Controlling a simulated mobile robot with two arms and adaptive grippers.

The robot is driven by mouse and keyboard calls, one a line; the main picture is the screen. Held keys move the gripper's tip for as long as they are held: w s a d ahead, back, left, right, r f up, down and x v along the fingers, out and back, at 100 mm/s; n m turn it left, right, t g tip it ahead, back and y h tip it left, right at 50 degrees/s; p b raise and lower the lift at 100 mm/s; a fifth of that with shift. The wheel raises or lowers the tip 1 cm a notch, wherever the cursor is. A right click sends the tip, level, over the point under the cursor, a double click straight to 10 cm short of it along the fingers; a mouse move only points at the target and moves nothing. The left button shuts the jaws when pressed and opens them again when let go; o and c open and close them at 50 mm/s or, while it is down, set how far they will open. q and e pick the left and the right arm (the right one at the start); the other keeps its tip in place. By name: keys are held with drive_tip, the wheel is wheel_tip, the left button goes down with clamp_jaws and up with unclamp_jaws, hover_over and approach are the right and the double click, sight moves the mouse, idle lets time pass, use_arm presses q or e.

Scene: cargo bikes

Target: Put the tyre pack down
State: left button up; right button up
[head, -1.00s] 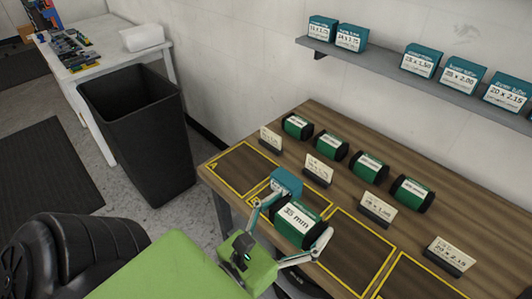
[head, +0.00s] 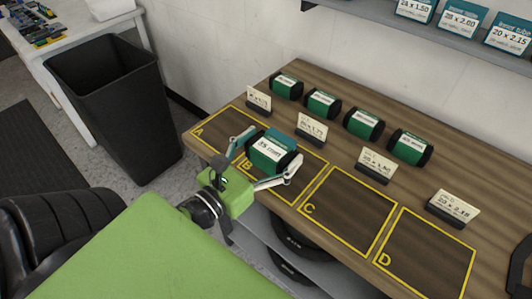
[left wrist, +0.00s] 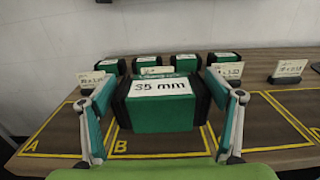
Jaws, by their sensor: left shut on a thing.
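The tyre pack (head: 270,154) is a green block with black ends and a white "35 mm" label. My left gripper (head: 265,158) is shut on it, one finger at each black end. It is over square B (head: 245,167) on the wooden bench. In the left wrist view the pack (left wrist: 160,115) fills the middle, between the two fingers. Whether its underside touches the bench is hidden. My right gripper is not in view.
Squares C (head: 345,208) and D (head: 427,255) are empty. Several similar green packs stand in a row at the back, with size cards (head: 377,165) in front of them. A shelf with teal boxes (head: 460,18) is above. A black bin (head: 115,105) stands left.

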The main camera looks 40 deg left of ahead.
sight(267, 149)
use_arm(q)
drive_tip(key=w+a+f, duration=0.1)
drive_tip(key=w+a+f+b, duration=0.1)
drive_tip(key=f, duration=0.1)
drive_tip(key=a+f, duration=0.1)
drive_tip(key=shift+w+f, duration=0.4)
drive_tip(key=f, duration=0.1)
drive_tip(key=f+b, duration=0.2)
drive_tip(key=shift+w+a, duration=0.25)
drive_tip(key=shift+a, duration=0.15)
drive_tip(key=shift+f, duration=0.35)
drive_tip(key=shift+d+f, duration=0.1)
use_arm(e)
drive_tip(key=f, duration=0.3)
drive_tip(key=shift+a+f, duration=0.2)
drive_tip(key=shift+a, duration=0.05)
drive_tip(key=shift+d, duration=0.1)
use_arm(q)
drive_tip(key=shift+f, duration=0.15)
drive_tip(key=o, duration=1.6)
drive_tip(key=shift+o, duration=0.2)
drive_tip(key=shift+s, duration=0.1)
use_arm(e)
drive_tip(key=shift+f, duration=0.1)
